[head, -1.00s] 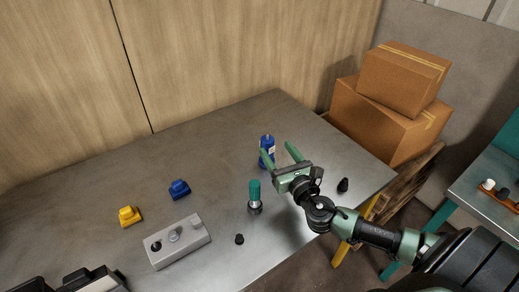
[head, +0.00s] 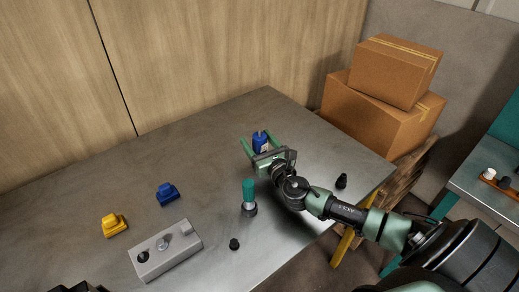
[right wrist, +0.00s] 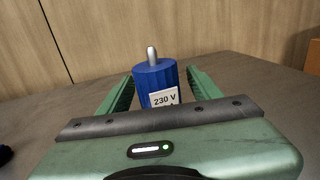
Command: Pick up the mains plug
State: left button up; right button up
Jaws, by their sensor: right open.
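The mains plug is a blue ribbed cylinder (head: 261,147) with a white label, standing upright on the metal table. In the right wrist view the blue plug (right wrist: 156,80) shows a "230 V" label and a metal pin on top. My right gripper (head: 257,137) is open, with its green fingers on either side of the plug. In the right wrist view one finger is left of the plug and one right; I cannot tell whether they touch it. The palm hides the plug's lower part.
A teal-topped upright piece (head: 249,196) stands close in front of my right gripper. A grey box (head: 165,252), a blue connector (head: 167,194), a yellow connector (head: 114,225) and small black pieces (head: 235,244) (head: 341,181) lie around. The back left of the table is clear.

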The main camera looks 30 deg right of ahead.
jog(key=shift+w, duration=0.6)
grip_shut()
